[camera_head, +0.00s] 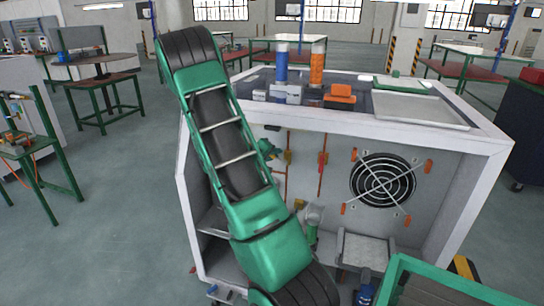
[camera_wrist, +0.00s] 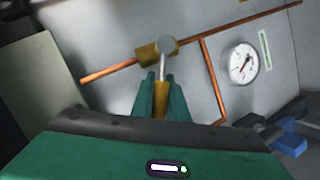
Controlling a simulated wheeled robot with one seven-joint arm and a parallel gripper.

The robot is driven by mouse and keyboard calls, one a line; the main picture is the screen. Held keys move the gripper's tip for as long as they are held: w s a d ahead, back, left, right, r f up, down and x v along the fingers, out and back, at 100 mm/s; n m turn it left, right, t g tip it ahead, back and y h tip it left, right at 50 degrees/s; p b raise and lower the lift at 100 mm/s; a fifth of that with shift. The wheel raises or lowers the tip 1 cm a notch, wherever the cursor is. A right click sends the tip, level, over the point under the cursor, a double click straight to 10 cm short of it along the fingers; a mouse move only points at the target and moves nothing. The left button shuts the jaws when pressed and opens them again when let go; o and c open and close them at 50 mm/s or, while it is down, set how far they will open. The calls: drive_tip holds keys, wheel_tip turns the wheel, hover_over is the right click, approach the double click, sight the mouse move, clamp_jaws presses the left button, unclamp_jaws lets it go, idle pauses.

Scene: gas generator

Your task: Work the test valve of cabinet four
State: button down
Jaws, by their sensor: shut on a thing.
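In the wrist view, a brass valve (camera_wrist: 148,54) with a round grey end sits on a copper pipe (camera_wrist: 108,73) against a pale panel. Its yellow handle (camera_wrist: 161,92) points toward my wrist. My gripper (camera_wrist: 161,88) has its green fingers on either side of this handle and is shut on it. In the head view, my arm crosses in front of the open white cabinet (camera_head: 330,123) and hides part of its inside. No cabinet number is readable.
A round gauge (camera_wrist: 242,63) is right of the valve, and a blue part (camera_wrist: 265,143) lies lower right. A fan grille (camera_head: 383,181) is on the cabinet's back wall. Blue (camera_head: 281,64) and orange (camera_head: 317,63) cylinders stand on top. Open floor lies to the left.

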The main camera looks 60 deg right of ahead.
drive_tip(key=c, duration=1.7)
unclamp_jaws()
drive_tip(key=shift+s+a+f, duration=0.1)
drive_tip(key=shift+f, duration=0.1)
drive_tip(key=shift+r, duration=0.1)
drive_tip(key=v, duration=1)
drive_tip(key=shift+a+r, duration=0.15)
drive_tip(key=shift+a, duration=0.2)
